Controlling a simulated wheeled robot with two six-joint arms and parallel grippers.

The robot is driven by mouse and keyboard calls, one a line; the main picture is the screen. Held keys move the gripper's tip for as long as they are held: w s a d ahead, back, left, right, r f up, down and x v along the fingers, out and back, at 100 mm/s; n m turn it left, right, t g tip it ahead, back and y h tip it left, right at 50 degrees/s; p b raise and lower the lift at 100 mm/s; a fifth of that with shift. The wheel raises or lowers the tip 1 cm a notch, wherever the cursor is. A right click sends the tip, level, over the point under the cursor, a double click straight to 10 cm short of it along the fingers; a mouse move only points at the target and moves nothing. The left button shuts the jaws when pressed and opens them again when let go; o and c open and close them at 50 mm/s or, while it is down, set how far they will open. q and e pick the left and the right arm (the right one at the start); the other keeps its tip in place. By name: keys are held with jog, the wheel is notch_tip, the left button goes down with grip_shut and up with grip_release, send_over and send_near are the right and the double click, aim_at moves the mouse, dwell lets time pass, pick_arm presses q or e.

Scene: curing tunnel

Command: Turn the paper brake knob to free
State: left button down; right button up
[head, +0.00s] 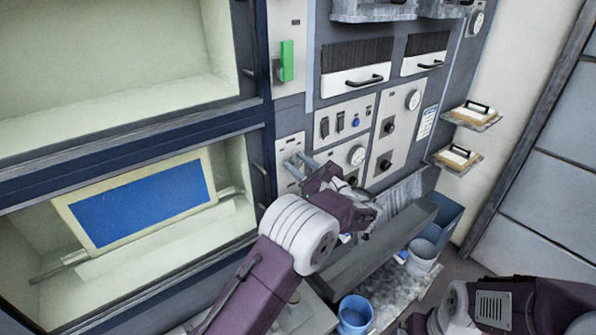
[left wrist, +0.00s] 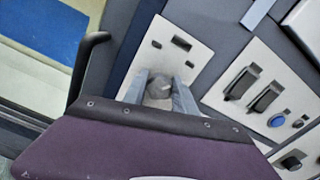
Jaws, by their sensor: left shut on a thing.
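The paper brake knob is the round grey knob (left wrist: 159,89) on a small pale panel (left wrist: 172,58) in the left wrist view. My left gripper (left wrist: 160,94) is shut on it, with one grey finger on each side. A light mark shows on the knob's face, but its setting is too small to read. In the head view my left gripper (head: 296,167) reaches the pale panel (head: 289,149) beside the lower window, and the knob is hard to make out between the fingers. Part of my right arm shows at the bottom right; its gripper is out of frame.
Right of the panel are a switch plate (head: 344,120) and a plate with a gauge and knobs (head: 391,133). A dark handle (left wrist: 88,62) stands close left of my left gripper. A green lever (head: 287,61) is above. A blue bucket (head: 355,313) stands below.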

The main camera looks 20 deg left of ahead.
pick_arm(q)
jog(key=shift+s+a+f+n+b, duration=0.1)
jog(key=shift+f+n+b, duration=0.05)
jog(key=shift+n+b, duration=2.95)
jog(key=shift+d+f+n+b, duration=0.15)
jog(key=shift+n+b, duration=2.15)
jog(key=shift+b, duration=1.65)
jog(key=shift+s+a+f+n+b, duration=0.1)
jog(key=shift+a+f+n+b, duration=0.05)
jog(key=shift+n+b, duration=2.95)
jog(key=shift+r+b, duration=0.1)
jog(key=shift+b, duration=0.35)
jog(key=c, duration=1)
grip_release()
jog(key=shift+w, duration=0.15)
jog(key=b+v, duration=0.1)
jog(key=v, duration=0.8)
